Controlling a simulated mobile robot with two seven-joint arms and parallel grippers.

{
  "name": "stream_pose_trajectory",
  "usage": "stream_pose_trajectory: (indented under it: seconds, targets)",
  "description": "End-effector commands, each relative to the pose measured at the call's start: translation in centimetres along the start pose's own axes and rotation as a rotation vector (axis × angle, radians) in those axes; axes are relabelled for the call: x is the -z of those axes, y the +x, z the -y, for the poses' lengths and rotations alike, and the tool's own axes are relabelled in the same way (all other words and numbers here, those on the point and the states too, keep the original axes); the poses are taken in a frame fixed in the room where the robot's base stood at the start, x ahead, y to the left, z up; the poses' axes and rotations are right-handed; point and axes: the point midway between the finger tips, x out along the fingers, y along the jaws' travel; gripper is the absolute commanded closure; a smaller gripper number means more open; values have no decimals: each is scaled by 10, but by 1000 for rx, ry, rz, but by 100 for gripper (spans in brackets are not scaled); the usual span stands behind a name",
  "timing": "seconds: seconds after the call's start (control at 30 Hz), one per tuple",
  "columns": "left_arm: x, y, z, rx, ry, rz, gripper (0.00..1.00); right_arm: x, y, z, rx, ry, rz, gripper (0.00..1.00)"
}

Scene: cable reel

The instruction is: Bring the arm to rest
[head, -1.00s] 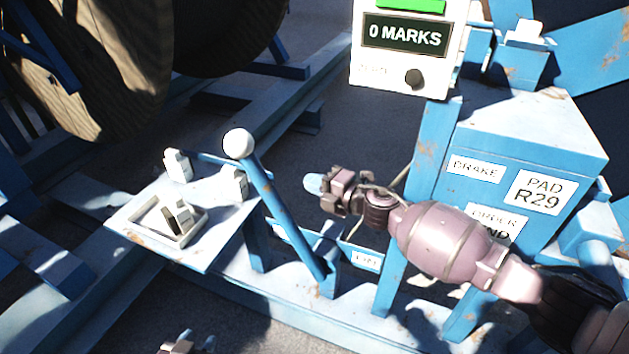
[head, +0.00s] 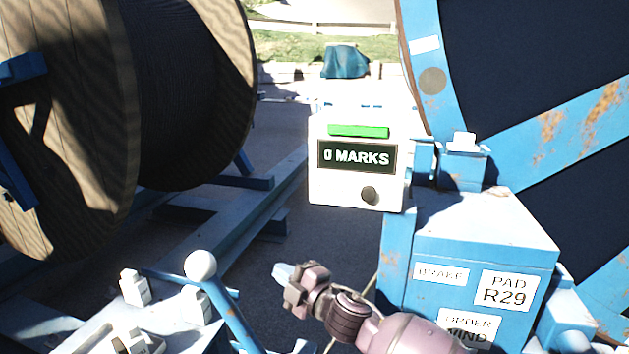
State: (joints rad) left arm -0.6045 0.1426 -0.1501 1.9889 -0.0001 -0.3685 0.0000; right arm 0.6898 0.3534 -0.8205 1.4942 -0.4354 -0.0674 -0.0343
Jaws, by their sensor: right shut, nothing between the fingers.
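My right arm comes in from the lower right in the head view. Its gripper (head: 287,272) is shut and empty, with pale blue fingertips pointing left. My left gripper is out of the picture.
A white counter box (head: 357,190) reads "0 MARKS", with a green bar on top. The blue box (head: 485,240) bears labels "BRAKE" and "PAD R29". A wooden cable reel (head: 80,120) stands left. A pale shelf (head: 40,325) with small parts is lower left.

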Motion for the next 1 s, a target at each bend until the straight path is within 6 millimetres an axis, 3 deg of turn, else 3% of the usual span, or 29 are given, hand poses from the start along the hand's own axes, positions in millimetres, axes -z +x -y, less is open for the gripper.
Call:
stream_pose_trajectory:
  seconds: [0.17, 0.37, 0.67, 1.0]
  targets:
    - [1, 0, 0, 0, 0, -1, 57, -9, -26, -3, -66, 204, 87, 100]
    - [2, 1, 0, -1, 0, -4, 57, -31, -76, 8, -139, 464, 218, 100]
    - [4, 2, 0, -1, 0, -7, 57, -72, -183, 49, -244, 815, 449, 100]
    - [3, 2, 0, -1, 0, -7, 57, -94, -328, 115, -353, 1066, 723, 100]
